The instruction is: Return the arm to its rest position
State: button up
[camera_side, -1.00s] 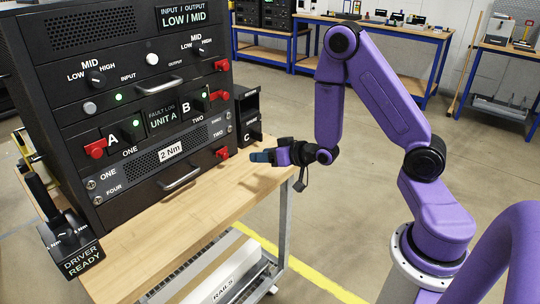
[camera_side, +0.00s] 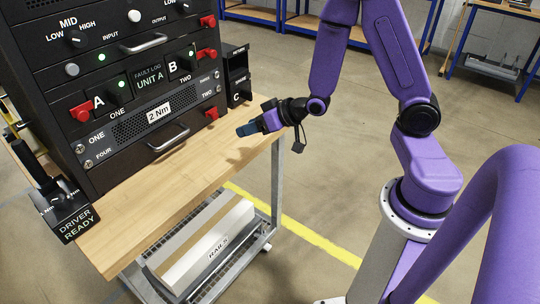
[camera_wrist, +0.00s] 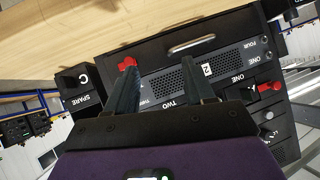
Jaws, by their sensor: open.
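My purple arm reaches in from the right in the side view. My gripper (camera_side: 246,130) hangs over the front right part of the wooden bench top, apart from the rack unit (camera_side: 130,90). Its dark fingers hold nothing. In the wrist view my gripper (camera_wrist: 165,92) shows two separated fingers with an empty gap between them. Beyond them the rack front (camera_wrist: 215,70) appears upside down, with its labels and a red latch (camera_wrist: 127,63).
The bench top (camera_side: 150,195) has bare wood before the rack. The driver holder (camera_side: 72,215) stands at the left edge, and a spare box (camera_side: 237,80) stands right of the rack. A RAILS box (camera_side: 205,245) lies on the lower shelf. Open floor lies right.

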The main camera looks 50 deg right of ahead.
jog(key=s+a+r+n+g, duration=0.3)
jog(key=s+a+n+g, duration=0.5)
jog(key=s, duration=0.5)
jog(key=s+d+r+n+g+h, duration=0.1)
jog(key=s+r+n, duration=0.1)
jog(key=s, duration=0.5)
jog(key=s+d+r+n+g+h, duration=0.1)
jog(key=s+d+r+n, duration=0.1)
jog(key=s, duration=0.5)
jog(key=shift+s+d+r+g+h, duration=0.3)
jog(key=shift+r+g+h, duration=0.1)
jog(key=shift+r, duration=0.2)
jog(key=shift+c, duration=0.3)
